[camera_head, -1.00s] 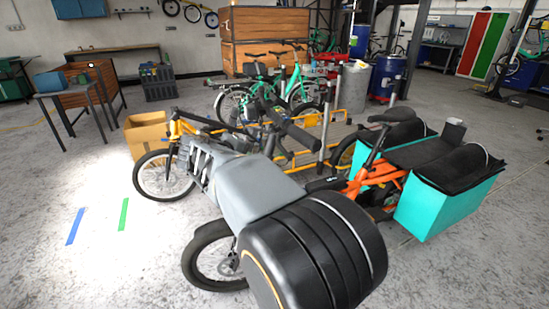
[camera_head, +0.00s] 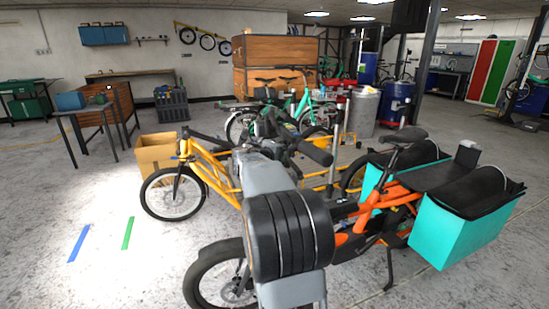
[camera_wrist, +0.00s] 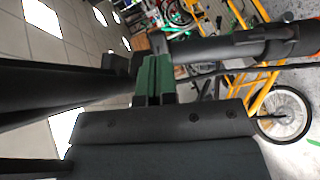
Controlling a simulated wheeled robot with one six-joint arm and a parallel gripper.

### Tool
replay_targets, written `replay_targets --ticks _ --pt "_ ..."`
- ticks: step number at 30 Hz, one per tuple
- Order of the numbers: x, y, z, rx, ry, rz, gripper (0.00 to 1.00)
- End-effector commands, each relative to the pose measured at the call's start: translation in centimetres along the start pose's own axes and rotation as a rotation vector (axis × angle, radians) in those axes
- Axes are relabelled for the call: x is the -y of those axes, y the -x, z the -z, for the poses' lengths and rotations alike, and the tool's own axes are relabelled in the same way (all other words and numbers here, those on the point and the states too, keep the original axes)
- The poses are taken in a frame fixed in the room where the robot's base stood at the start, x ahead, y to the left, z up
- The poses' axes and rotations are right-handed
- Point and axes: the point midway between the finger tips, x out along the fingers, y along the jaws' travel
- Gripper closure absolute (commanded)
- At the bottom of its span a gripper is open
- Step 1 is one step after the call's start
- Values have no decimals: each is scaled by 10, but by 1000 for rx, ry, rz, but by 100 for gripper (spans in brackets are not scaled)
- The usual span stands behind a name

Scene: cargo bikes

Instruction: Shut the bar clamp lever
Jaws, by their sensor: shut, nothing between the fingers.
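The orange cargo bike (camera_head: 395,205) stands to the right of my arm in the head view. A black handlebar grip (camera_head: 316,152) shows just beyond my arm. In the wrist view my gripper (camera_wrist: 154,75) is shut and empty, its green-padded fingers together. A dark bar (camera_wrist: 225,48) with a collar (camera_wrist: 287,40) runs in from the right, close beyond the fingertips. A thick dark tube (camera_wrist: 50,85) lies at the left. I cannot tell whether the fingers touch the bar. I cannot pick out the clamp lever with certainty. In the head view my arm hides my gripper.
Teal side boxes (camera_head: 455,235) hang on the orange bike's rear. A yellow bike (camera_head: 215,170) stands beyond my arm, beside a cardboard box (camera_head: 157,155). A table (camera_head: 88,108) stands at the left. The floor at the front left is free, with blue (camera_head: 79,243) and green (camera_head: 128,233) tape.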

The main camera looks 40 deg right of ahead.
Motion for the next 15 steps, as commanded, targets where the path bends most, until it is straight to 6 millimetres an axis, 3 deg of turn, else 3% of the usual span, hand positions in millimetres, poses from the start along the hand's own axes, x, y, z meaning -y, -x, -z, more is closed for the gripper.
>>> replay_targets --ticks 6,15 --pt "0 -18 0 0 -1 0 100" --pt "0 -22 0 0 0 0 100"
